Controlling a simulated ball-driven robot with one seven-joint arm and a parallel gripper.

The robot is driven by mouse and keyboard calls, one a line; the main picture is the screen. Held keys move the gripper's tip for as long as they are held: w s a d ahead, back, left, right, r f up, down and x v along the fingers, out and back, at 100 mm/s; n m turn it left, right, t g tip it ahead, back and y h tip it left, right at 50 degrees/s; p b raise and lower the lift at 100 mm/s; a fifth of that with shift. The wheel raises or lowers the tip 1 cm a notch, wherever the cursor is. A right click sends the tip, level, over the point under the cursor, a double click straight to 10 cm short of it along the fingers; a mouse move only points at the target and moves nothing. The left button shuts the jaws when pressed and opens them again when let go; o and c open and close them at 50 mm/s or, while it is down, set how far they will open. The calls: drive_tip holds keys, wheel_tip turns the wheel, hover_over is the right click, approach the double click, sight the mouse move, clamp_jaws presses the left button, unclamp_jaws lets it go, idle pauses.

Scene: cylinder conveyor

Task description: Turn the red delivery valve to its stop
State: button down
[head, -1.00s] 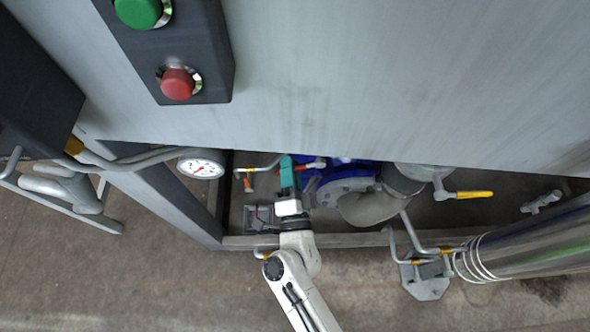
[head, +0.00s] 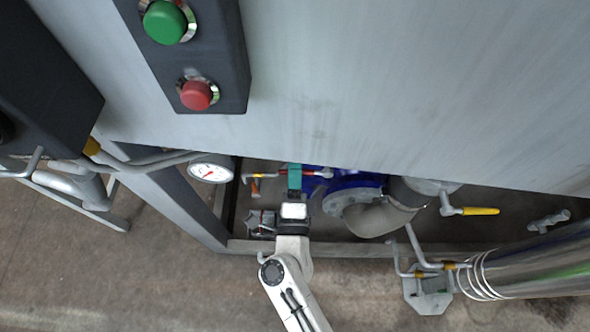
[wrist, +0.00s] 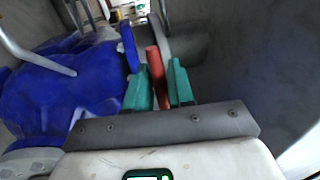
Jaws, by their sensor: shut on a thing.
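My gripper (head: 294,178) has teal fingers and reaches into the low opening under the grey panel. In the wrist view, my gripper (wrist: 159,82) has its fingers on either side of the red valve handle (wrist: 155,62), shut on it. The handle runs up between them and sticks out past the fingertips. The valve's body and stop cannot be made out.
A blue pump (head: 350,184) sits right of my gripper and fills the left of the wrist view (wrist: 60,90). A yellow-handled lever (head: 478,211) is farther right. A gauge (head: 211,170) hangs at left. Green (head: 165,22) and red (head: 197,95) buttons are above.

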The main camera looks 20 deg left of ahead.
drive_tip(key=c, duration=1.1)
unclamp_jaws()
drive_tip(key=shift+d, duration=0.1)
drive_tip(key=shift+c, duration=0.2)
drive_tip(key=v, duration=1)
drive_tip(key=shift+s+b, duration=0.3)
drive_tip(key=shift+s, duration=0.1)
